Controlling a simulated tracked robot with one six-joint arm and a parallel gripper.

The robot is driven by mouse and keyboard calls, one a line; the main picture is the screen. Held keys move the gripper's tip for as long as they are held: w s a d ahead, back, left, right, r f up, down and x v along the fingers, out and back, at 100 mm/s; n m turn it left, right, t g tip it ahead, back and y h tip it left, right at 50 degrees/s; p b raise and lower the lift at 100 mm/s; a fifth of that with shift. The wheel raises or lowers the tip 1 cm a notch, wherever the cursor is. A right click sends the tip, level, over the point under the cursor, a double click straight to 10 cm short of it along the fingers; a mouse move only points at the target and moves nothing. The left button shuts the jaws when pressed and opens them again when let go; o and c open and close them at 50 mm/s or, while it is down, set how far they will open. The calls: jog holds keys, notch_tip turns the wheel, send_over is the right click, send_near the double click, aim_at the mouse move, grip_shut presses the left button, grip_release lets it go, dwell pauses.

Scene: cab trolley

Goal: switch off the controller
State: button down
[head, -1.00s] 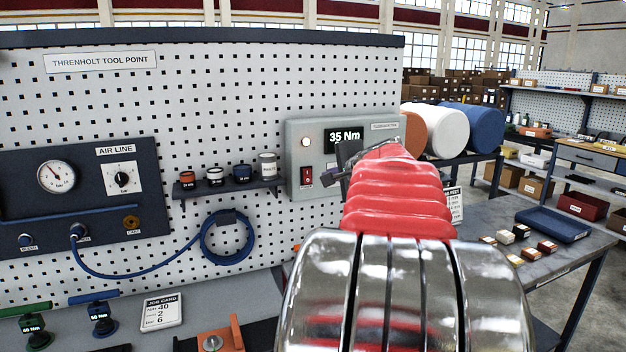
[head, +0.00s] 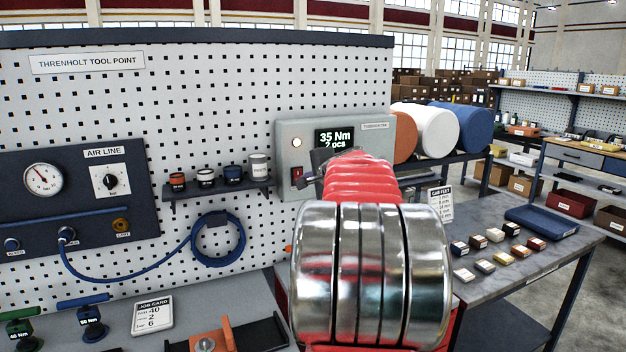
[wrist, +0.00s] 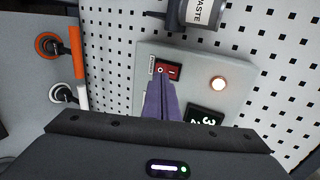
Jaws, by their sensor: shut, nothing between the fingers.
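The controller (head: 285,132) is a grey box on the pegboard, with a dark display (head: 333,137) reading 35 Nm and 2 pcs. Its lamp (head: 297,142) glows; it also shows lit in the wrist view (wrist: 218,84). A red rocker switch (wrist: 174,71), marked with a line and a circle, sits beside a small label. My gripper (wrist: 159,82) is shut and empty, with its fingertips at the switch's lower edge in the wrist view. I cannot tell if they touch it. In the head view my gripper (head: 318,162) and red arm partly cover the controller and switch (head: 296,176).
A small shelf (head: 220,191) with several pots is left of the controller; one pot (wrist: 196,12) is close by in the wrist view. A blue hose (head: 218,240) hangs below. A side table (head: 500,280) with small blocks stands at right.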

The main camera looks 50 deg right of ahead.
aim_at(298, 177)
jog(key=x, duration=0.5)
jog(key=shift+w, duration=0.1)
jog(key=shift+f, duration=0.15)
dwell(0.4)
